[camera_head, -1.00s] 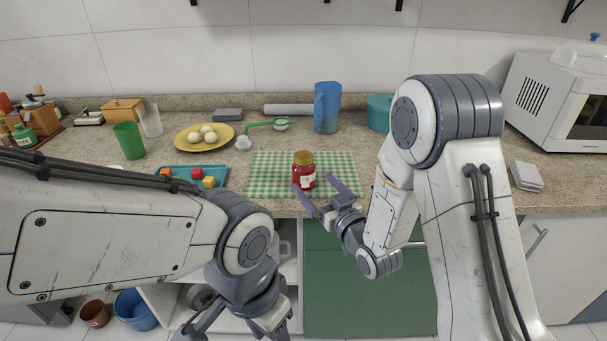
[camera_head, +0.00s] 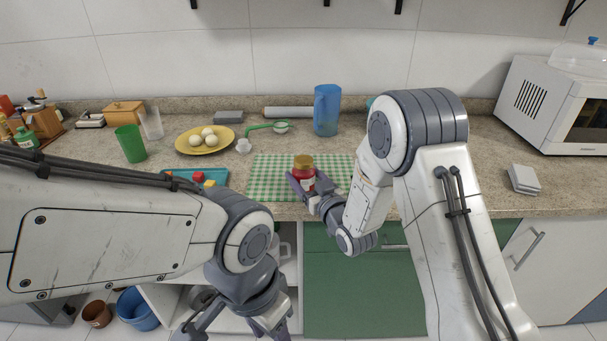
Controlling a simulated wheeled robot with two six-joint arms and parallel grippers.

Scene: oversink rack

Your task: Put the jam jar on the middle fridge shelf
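The jam jar (camera_head: 304,172), red with a gold lid and a pale label, stands upright on a green checked cloth (camera_head: 270,178) near the counter's front edge. My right gripper (camera_head: 306,181) reaches it from the front, with its dark fingers spread on either side of the jar's lower part. The fingers cover some of the jar, and contact cannot be made out. My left gripper (camera_head: 236,333) hangs low in front of the counter, its fingers apart and empty, partly cut off by the frame's bottom edge. No fridge shelf is in view.
A blue pitcher (camera_head: 326,110) stands behind the jar. Left are a yellow plate (camera_head: 184,145) with white round items, a teal tray (camera_head: 216,173) with small blocks and a green cup (camera_head: 130,143). A microwave (camera_head: 545,105) stands right. The counter between is fairly clear.

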